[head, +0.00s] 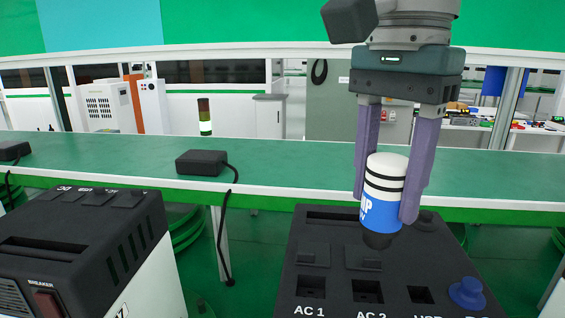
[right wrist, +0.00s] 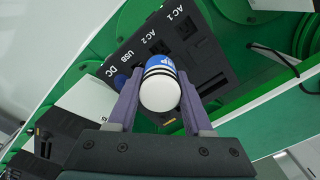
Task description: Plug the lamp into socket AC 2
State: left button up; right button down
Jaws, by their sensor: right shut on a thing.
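The lamp (head: 382,195) is a cylinder with a white top, black bands and a blue printed body with a dark lower end. My right gripper (head: 388,205) is shut on it, a finger on each side, and holds it roughly upright over the dark power unit (head: 310,250). Socket AC 2 (head: 368,291) is a square opening in front of the lamp's lower end, which looks apart from it. In the right wrist view the lamp (right wrist: 160,88) hides part of the panel near the AC 2 label (right wrist: 131,47). My left gripper is not in view.
Socket AC 1 (head: 311,286) is left of AC 2, the USB opening (head: 420,295) right of it, then a blue round piece (head: 467,293). A second power unit (head: 80,235) stands at left.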

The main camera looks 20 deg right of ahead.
aim_at(378, 236)
notch_tip(378, 236, down, 5)
jog(key=b, duration=0.3)
jog(key=shift+f+b, duration=0.6)
jog(key=shift+b, duration=0.1)
jog(key=shift+f+b, duration=1.3)
jog(key=shift+b, duration=0.1)
jog(key=shift+c, duration=1.1)
grip_release()
notch_tip(378, 236, up, 10)
jog(key=p, duration=0.6)
jog(key=shift+s, duration=0.1)
